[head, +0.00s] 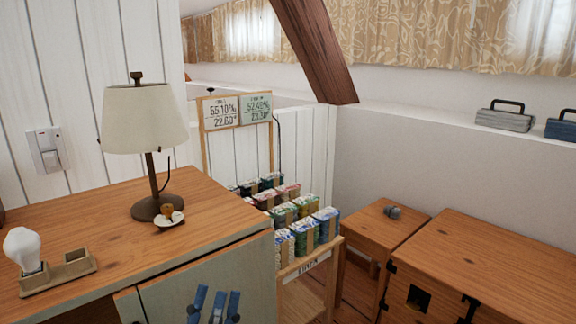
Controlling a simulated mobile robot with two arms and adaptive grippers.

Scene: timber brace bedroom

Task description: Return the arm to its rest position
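My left gripper (212,305) shows at the bottom edge, left of centre. The rest of the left arm is out of view below. My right gripper is not in view.
A rack (305,264) of several boxes stands right of the desk. A small wooden table (382,226) and a wooden chest (500,255) are at right.

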